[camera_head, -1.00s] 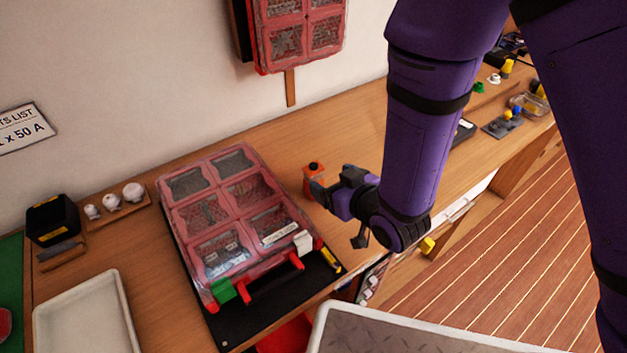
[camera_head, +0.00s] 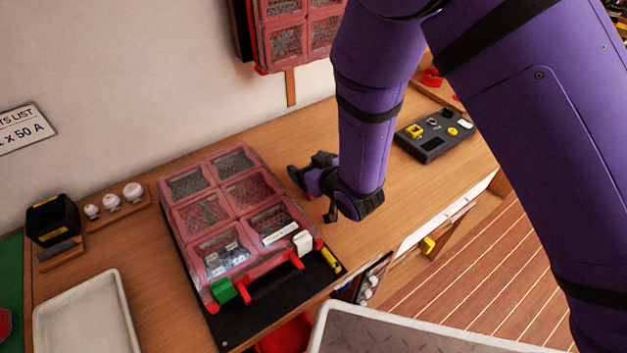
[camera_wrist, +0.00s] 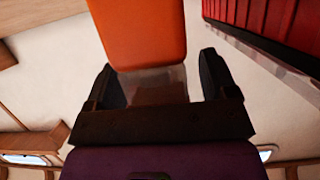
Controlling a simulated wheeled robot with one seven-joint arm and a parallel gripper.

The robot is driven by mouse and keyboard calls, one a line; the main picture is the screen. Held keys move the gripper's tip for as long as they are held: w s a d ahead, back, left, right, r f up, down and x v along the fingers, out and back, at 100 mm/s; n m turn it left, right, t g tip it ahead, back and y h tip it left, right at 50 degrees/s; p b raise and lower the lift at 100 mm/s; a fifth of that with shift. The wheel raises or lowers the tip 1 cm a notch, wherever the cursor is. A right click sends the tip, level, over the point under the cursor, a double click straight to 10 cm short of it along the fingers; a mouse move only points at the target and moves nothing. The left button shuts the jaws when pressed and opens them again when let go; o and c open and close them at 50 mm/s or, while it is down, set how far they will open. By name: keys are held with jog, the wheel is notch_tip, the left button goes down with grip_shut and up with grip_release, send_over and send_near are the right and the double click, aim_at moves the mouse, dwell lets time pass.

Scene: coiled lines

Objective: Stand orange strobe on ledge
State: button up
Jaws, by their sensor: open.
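The orange strobe (camera_wrist: 145,30) fills the top middle of the wrist view, at the mouth of my gripper (camera_wrist: 160,80). Its clear lower part (camera_wrist: 158,85) reaches between the two dark fingers. The fingers stand apart, with gaps beside it. In the head view my gripper (camera_head: 300,173) is low over the wooden bench, just right of the red organizer case. The strobe does not show there; the gripper and arm may hide it. I cannot tell which surface is the ledge.
The red organizer case (camera_head: 236,205) lies on a black mat (camera_head: 260,318). A pale tray (camera_head: 55,330) is at lower left. A second red case (camera_head: 285,35) hangs on the wall. A dark control box (camera_head: 435,138) stands right of my arm.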

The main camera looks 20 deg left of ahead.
jog(key=shift+c, duration=0.4)
jog(key=c, duration=1.1)
jog(key=shift+o, duration=0.2)
jog(key=shift+r, duration=0.1)
